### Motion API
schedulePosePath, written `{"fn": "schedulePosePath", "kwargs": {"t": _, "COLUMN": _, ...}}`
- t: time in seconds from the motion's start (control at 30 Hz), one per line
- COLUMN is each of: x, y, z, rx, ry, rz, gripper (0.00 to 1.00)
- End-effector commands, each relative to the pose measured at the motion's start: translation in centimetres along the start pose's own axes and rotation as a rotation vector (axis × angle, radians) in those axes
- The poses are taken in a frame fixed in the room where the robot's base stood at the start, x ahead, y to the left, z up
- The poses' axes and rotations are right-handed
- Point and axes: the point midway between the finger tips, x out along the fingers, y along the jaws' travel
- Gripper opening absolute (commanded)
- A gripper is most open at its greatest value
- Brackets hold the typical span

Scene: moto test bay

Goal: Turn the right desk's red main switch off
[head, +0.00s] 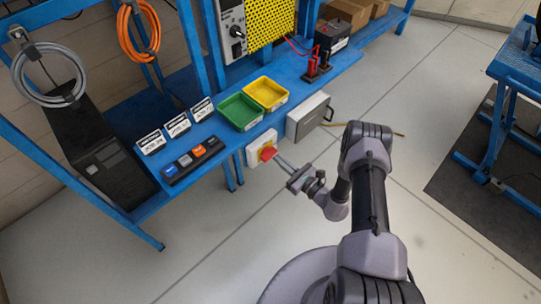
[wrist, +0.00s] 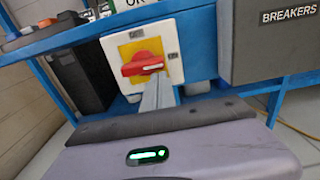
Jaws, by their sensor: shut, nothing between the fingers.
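The red main switch (head: 267,154) is a rotary handle on a yellow plate in a pale box (head: 254,144) on the desk's front edge. In the wrist view the red handle (wrist: 138,66) lies roughly crosswise, with a pale line along it. My gripper (head: 280,159) is shut and empty, with its fingers pointing at the switch. In the wrist view its fingertips (wrist: 160,80) are just below the handle's right part and hide some of the yellow plate. I cannot tell whether they touch the handle.
A grey breakers box (head: 306,118) hangs right of the switch; it also shows in the wrist view (wrist: 268,45). Green (head: 240,112) and yellow (head: 266,93) trays stand on the blue desk above. A black computer tower (head: 105,160) stands at left. The floor in front is clear.

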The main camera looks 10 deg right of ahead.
Motion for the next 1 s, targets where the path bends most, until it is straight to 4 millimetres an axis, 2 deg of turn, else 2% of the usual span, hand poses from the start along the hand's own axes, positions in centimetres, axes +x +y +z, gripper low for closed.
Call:
{"fn": "schedulePosePath", "kwargs": {"t": 0.53, "x": 2.4, "y": 0.0, "z": 0.0, "rx": -0.003, "ry": -0.003, "rz": 0.001, "gripper": 0.0}}
{"fn": "schedulePosePath", "kwargs": {"t": 1.0, "x": 2.8, "y": -0.3, "z": 0.7, "rx": -0.009, "ry": -0.009, "rz": 0.003, "gripper": 0.0}}
